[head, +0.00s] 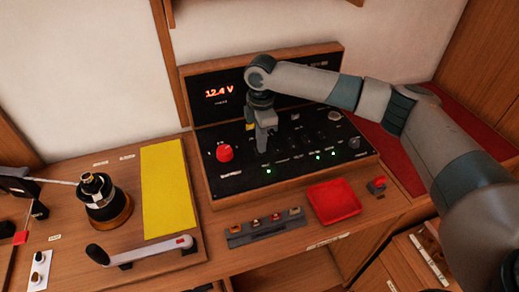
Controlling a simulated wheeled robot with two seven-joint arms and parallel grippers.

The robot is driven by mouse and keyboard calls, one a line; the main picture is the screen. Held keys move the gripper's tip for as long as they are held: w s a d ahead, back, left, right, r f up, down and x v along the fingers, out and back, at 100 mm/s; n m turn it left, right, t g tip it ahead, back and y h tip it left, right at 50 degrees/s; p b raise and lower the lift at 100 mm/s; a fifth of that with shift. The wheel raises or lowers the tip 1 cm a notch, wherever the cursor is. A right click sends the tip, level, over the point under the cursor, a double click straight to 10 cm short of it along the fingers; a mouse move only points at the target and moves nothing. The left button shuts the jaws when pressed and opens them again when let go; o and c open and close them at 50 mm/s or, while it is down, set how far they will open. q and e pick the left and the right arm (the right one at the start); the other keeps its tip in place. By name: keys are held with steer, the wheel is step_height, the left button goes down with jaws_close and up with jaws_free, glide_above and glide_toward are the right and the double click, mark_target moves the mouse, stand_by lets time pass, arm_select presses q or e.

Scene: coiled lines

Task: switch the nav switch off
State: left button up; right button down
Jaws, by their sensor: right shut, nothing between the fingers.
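A black switch panel (242,180) in a wooden frame stands at the back of the wooden counter. It carries a row of small dark switches with several green lights (318,157) below them. The labels are too small to read, so I cannot tell which switch is nav. My right gripper (263,150) points down at the panel's left-middle part, with its fingers shut and empty. Its tips are at or just above the panel face; I cannot tell if they touch a switch. The gripper hides part of the panel behind it. My left gripper is not in view.
A red knob (224,153) sits on the panel left of my gripper, below a red 12.4 V display (219,92). In front lie a red tray (333,202) and a grey strip (265,227). A black winch (104,200), a lever handle (140,251) and a yellow sheet (168,190) are left.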

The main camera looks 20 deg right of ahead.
steer(key=shift+f, duration=0.7)
stand_by(0.6)
steer(key=shift+r, duration=0.1)
step_height(320, 180, up, 7)
steer(key=p, duration=0.7)
stand_by(0.3)
steer(key=shift+s, duration=0.1)
stand_by(0.5)
